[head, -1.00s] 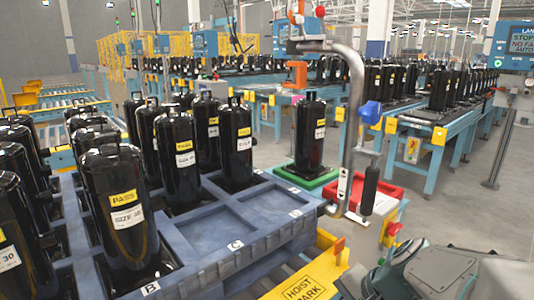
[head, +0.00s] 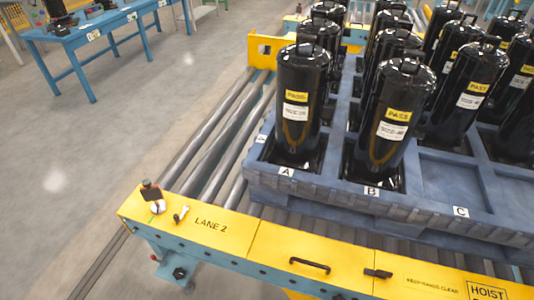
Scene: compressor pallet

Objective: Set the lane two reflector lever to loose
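The yellow front rail (head: 250,236) carries the label "LANE 2" near its left end. A small pale lever-like piece (head: 181,215) sits on the rail just left of that label, tilted up to the right. Beside it stands a small black block with an orange top (head: 150,191), with a white round part (head: 157,207) at its foot. Which of these is the reflector lever, and its setting, is too small to tell. My gripper is not in view.
Behind the rail are grey rollers (head: 222,140) and a blue pallet (head: 340,195) with several black compressors, slots marked A, B and C. A black handle (head: 309,266) and black latch (head: 378,273) are on the rail. Grey floor (head: 90,170) is free at the left.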

